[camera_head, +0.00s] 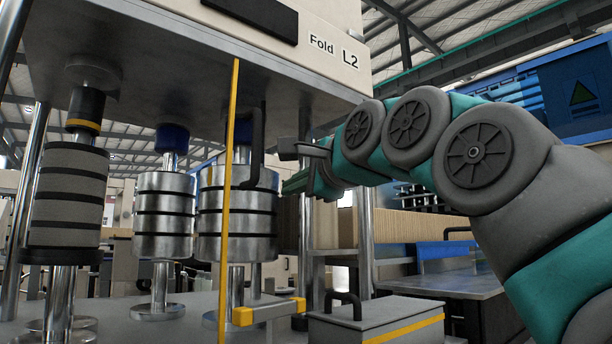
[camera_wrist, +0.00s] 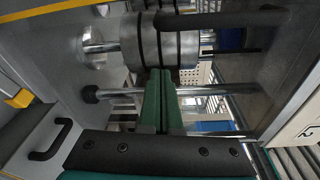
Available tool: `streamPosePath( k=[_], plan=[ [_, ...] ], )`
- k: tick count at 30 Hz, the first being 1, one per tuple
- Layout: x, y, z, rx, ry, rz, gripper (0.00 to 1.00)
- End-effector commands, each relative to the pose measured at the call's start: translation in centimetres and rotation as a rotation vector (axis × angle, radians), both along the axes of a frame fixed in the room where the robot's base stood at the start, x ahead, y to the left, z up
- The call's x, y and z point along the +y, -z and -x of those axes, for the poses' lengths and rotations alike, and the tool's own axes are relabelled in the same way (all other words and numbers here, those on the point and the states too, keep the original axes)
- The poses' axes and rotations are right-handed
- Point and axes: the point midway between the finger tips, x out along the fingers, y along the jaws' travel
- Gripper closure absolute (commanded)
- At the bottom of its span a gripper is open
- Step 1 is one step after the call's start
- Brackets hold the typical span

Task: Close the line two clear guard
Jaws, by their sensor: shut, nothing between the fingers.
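The clear guard of the Fold L2 machine shows mainly by its upright yellow edge strip (camera_head: 230,200); its pane is hard to make out. A black bar handle (camera_head: 258,150) stands upright just right of the strip. In the wrist view, which is turned sideways, the dark handle bar (camera_wrist: 225,19) crosses the top and the yellow strip (camera_wrist: 60,8) runs at upper left. My gripper (camera_head: 288,186) is shut and empty, to the right of the handle and apart from it in the picture. Its green fingers (camera_wrist: 160,75) point toward the steel rollers. I cannot tell how far the guard stands open.
Banded steel rollers (camera_head: 165,215) stand behind the strip under the machine's housing (camera_head: 325,45). A grey bar with yellow ends (camera_head: 270,312) lies low in front. A grey box with a black handle (camera_head: 375,318) is beside it. A steel post (camera_head: 305,240) stands below my gripper.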

Motion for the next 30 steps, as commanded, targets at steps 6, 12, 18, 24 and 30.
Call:
streamPosePath(
  k=[6, 12, 18, 24, 30],
  plan=[
    [1.8, -0.4, -0.5, -0.006, -0.001, 0.002, 1.00],
    [3.2, -0.7, 0.8, -0.003, -0.002, 0.001, 1.00],
    [3.6, -0.8, 1.3, -0.003, 0.000, -0.001, 1.00],
    [3.6, -0.7, 1.3, -0.003, 0.000, -0.001, 1.00],
    [3.9, -0.7, 1.6, -0.003, 0.000, 0.000, 1.00]
  ],
)
